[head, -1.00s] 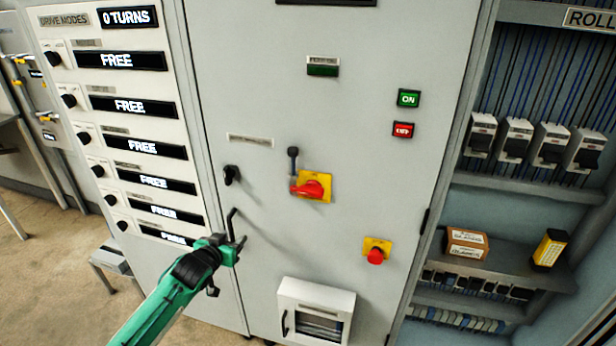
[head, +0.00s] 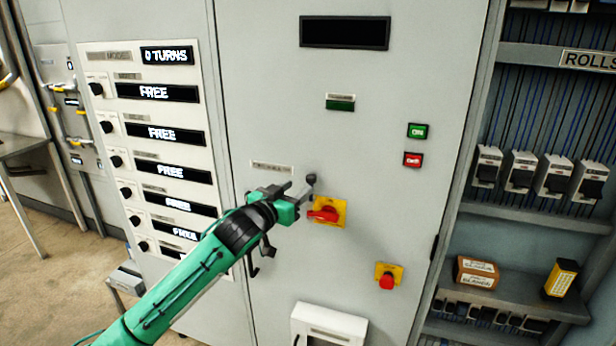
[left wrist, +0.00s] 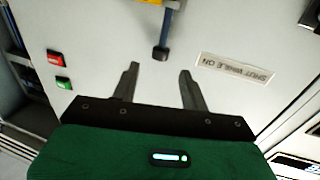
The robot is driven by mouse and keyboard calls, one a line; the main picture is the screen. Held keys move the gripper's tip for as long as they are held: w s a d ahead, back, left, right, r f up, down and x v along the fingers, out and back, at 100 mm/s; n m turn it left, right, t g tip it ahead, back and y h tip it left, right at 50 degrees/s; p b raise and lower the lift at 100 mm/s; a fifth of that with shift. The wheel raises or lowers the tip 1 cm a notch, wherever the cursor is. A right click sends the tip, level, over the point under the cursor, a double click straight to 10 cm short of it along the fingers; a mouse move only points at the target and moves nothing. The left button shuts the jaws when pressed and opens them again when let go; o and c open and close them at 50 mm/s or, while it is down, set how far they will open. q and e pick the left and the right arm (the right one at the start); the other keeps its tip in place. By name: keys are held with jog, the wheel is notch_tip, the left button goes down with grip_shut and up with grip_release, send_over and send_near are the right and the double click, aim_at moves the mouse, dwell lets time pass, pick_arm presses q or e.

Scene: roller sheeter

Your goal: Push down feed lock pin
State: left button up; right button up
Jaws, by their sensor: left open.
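A dark-headed pin or lever (head: 311,180) stands out from the grey cabinet front, just above the red rotary switch (head: 322,214) on its yellow plate. No label on it names it as the feed lock pin. My left gripper (head: 300,190) is open at its left, close to the dark head. In the left wrist view the dark head (left wrist: 160,53) lies just beyond and between the two spread fingertips of the left gripper (left wrist: 158,70). Nothing is between the fingers. Whether they touch the pin cannot be told. My right gripper is out of view.
Green and red buttons (head: 414,145) and a red stop knob (head: 387,281) are on the cabinet (head: 370,100) to the right. A drive-mode panel (head: 100,70) is at left. A white box (head: 330,322) sticks out below. Open shelves (head: 520,222) are at right.

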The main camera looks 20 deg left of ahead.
aim_at(308, 180)
pick_arm(q)
jog(key=p+x, duration=0.1)
jog(key=x, duration=0.3)
jog(key=shift+w+r, duration=0.1)
jog(key=shift+w, duration=0.1)
jog(key=shift+x, duration=0.9)
